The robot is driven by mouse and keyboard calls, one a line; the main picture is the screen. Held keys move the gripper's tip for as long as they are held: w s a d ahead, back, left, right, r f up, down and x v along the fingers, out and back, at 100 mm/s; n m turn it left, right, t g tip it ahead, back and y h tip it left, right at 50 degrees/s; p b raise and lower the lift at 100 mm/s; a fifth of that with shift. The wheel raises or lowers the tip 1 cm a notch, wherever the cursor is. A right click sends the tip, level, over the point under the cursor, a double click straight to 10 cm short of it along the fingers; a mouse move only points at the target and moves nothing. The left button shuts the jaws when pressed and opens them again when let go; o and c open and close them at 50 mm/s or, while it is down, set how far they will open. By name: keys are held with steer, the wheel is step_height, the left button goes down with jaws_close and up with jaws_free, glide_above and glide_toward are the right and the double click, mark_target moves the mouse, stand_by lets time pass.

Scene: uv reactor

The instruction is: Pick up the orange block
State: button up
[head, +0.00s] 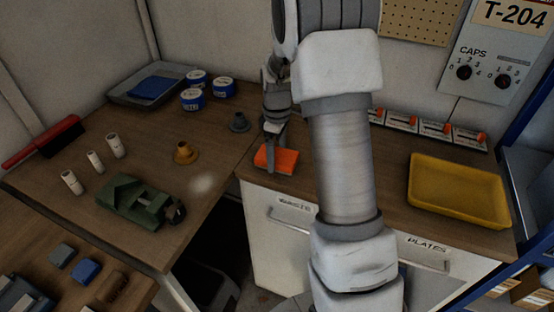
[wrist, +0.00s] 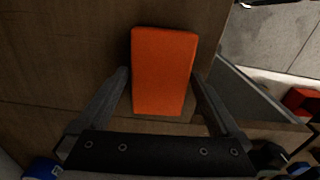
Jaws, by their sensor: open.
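The orange block (head: 284,161) lies on the wooden worktop above the drawer cabinet, near its front left corner. In the wrist view the orange block (wrist: 163,72) is a long upright rectangle in the picture, with its lower part between the two fingers. My gripper (head: 271,160) is over the block in the head view, with a finger in front of its left part. In the wrist view my gripper (wrist: 160,82) is open, one finger on each side of the block. A narrow gap shows at the left finger; contact at the right finger is hard to tell.
A yellow tray (head: 458,192) sits to the right on the worktop. An ochre cone-shaped piece (head: 185,153), a grey one (head: 239,122) and a green vise (head: 133,201) stand left. The worktop's front edge is close to the block.

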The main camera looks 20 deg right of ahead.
mark_target(281, 154)
steer(key=shift+f, duration=0.45)
steer(key=shift+c, duration=0.2)
steer(key=c, duration=1.2)
steer(key=shift+r, duration=0.1)
steer(key=shift+r, duration=0.5)
steer(key=r, duration=0.2)
steer(key=d+r, duration=0.1)
steer(key=shift+s+r, duration=0.1)
steer(key=shift+r, duration=0.25)
steer(key=s+d+r, duration=0.1)
steer(key=d+r, duration=0.1)
steer(key=d, duration=0.1)
steer(key=s+d+r, duration=0.1)
steer(key=d+r, duration=0.1)
steer(key=d, duration=0.1)
steer(key=s+d+r+p, duration=0.1)
steer(key=d+r, duration=0.1)
steer(key=d, duration=0.2)
steer(key=shift+d+r, duration=0.1)
steer(key=shift+r, duration=0.05)
